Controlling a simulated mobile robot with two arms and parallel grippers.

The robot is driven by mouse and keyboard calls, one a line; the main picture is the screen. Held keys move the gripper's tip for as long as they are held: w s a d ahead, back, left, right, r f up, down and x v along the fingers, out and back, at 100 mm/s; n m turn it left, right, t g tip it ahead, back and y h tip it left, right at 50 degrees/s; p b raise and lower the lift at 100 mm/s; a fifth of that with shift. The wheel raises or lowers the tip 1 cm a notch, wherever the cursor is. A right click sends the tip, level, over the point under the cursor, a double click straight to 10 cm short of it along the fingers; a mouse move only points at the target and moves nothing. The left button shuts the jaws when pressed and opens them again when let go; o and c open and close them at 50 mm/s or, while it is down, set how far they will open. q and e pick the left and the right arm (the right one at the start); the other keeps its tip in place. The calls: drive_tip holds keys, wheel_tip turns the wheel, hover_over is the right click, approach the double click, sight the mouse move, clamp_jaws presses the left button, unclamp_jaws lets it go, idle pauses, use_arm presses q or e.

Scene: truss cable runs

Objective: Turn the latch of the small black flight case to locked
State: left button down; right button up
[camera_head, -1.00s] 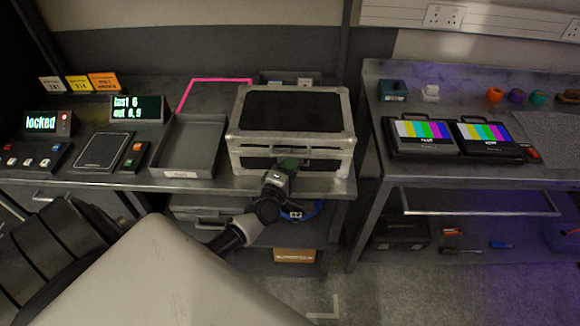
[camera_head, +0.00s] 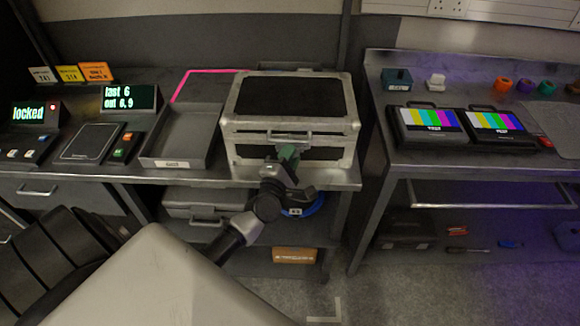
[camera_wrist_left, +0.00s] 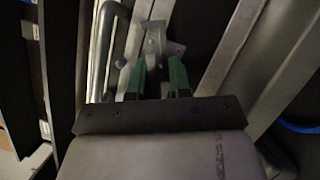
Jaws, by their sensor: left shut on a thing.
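The small black flight case (camera_head: 290,97), with black panels and silver edging, stands closed on the bench. It has a grey handle (camera_head: 289,135) on its front. My left gripper (camera_head: 288,154) is at the case front, just below the handle. In the left wrist view its green-tipped fingers (camera_wrist_left: 156,80) are shut on the small metal latch (camera_wrist_left: 153,43), beside the handle bar (camera_wrist_left: 101,50). The fingers hide much of the latch, and its lock state cannot be read. My right gripper is not in view.
An open grey tray (camera_head: 180,137) stands left of the case. A display reading "locked" (camera_head: 30,113) is at the far left. A second bench on the right holds two colour-bar monitors (camera_head: 430,121). A gap separates the benches.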

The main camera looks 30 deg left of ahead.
use_arm(q)
drive_tip(key=n+y+b, duration=0.1)
drive_tip(key=n+b, duration=0.2)
drive_tip(key=n, duration=0.1)
drive_tip(key=n+y+b, duration=0.2)
drive_tip(key=n+b, duration=0.2)
drive_tip(key=n+t+y+b, duration=0.1)
drive_tip(key=n+y+b, duration=0.1)
drive_tip(key=n+b, duration=0.2)
drive_tip(key=shift+a+r, duration=0.15)
drive_tip(key=shift+r+n+g+y+b, duration=0.1)
drive_tip(key=shift+n+g+y+b, duration=0.15)
drive_tip(key=shift+n+y+b, duration=0.95)
drive_tip(key=shift+r+n+g+y+b, duration=0.1)
drive_tip(key=shift+n+g+y+b, duration=0.45)
drive_tip(key=shift+n, duration=1.25)
drive_tip(key=c, duration=1.4)
unclamp_jaws()
drive_tip(key=shift+o, duration=0.8)
drive_tip(key=shift+s+a, duration=0.1)
drive_tip(key=shift+a, duration=0.05)
drive_tip(key=shift+f+t, duration=0.1)
drive_tip(key=shift+t, duration=0.2)
